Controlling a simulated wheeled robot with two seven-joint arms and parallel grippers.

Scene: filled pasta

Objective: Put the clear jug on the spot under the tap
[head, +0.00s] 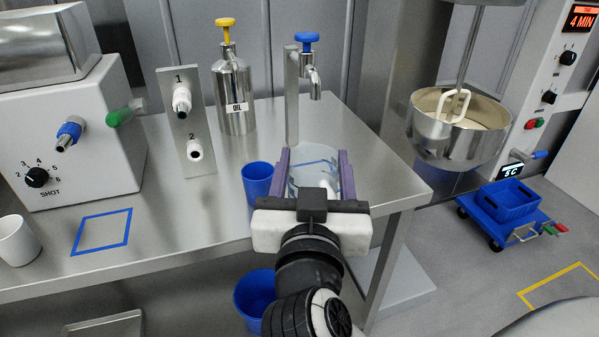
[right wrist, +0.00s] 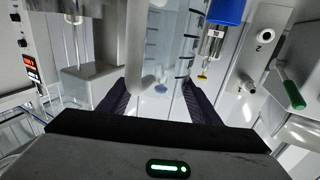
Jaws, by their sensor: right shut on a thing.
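The clear jug (head: 315,174) is between the two purple fingers of my right gripper (head: 316,172), which is shut on it. The tap (head: 311,82) has a blue knob and a steel post, and stands just behind the jug. Part of a blue outline (head: 322,161) on the table, by the tap's foot, shows around and through the jug. I cannot tell whether the jug touches the table. My left gripper is not in view.
A blue cup (head: 257,180) stands close left of the jug. The oil bottle (head: 233,92) and a two-nozzle panel (head: 187,122) are farther left. Another blue outline (head: 103,231) and a white mug (head: 17,241) are at left. The steel table's (head: 410,188) right edge is near.

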